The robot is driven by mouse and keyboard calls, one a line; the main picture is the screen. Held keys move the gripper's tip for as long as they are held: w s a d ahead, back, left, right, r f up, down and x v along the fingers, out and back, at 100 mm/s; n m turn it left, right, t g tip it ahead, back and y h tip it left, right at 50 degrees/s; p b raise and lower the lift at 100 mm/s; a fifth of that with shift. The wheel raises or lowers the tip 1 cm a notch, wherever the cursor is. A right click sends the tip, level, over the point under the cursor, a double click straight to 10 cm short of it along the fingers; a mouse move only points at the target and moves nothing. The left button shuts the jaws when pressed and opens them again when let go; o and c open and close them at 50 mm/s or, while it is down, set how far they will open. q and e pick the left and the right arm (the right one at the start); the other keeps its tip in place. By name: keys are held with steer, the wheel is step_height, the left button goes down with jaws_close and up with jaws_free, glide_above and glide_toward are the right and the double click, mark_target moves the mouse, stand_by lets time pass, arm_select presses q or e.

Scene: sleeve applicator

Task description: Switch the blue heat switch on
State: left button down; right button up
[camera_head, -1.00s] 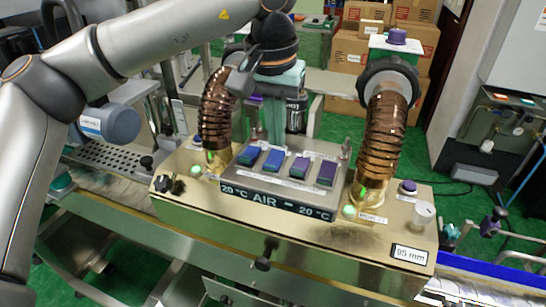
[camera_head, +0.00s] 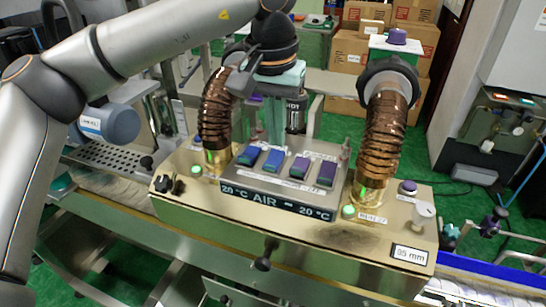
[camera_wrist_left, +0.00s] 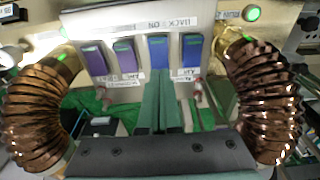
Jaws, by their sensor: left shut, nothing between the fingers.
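A tilted grey switch panel (camera_head: 228,177) on the brass machine carries a row of several rocker switches. The two on the left in the head view have blue faces, the outer one (camera_head: 249,155) and the inner one (camera_head: 273,160). In the left wrist view the same two are on the right, the inner (camera_wrist_left: 158,52) and the outer (camera_wrist_left: 192,50). My left gripper (camera_head: 274,134) is shut and empty, pointing down behind the panel. In the left wrist view its teal fingertips (camera_wrist_left: 160,86) are just below the inner blue switch; I cannot tell whether they touch. My right gripper is not in view.
Copper corrugated hoses stand left (camera_head: 214,110) and right (camera_head: 386,130) of the panel, with my left gripper between them. Two more switches with purple faces (camera_head: 299,167) (camera_head: 326,173) sit beside the blue ones. Green lit buttons (camera_head: 348,211) are near the hose bases.

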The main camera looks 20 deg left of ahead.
mark_target(276, 155)
arm_select(q)
steer(key=shift+f+b, duration=0.65)
steer(key=shift+f, duration=0.4)
stand_by(0.6)
step_height(276, 155, up, 7)
steer(key=p, duration=0.6)
steer(key=shift+p, duration=0.3)
stand_by(0.4)
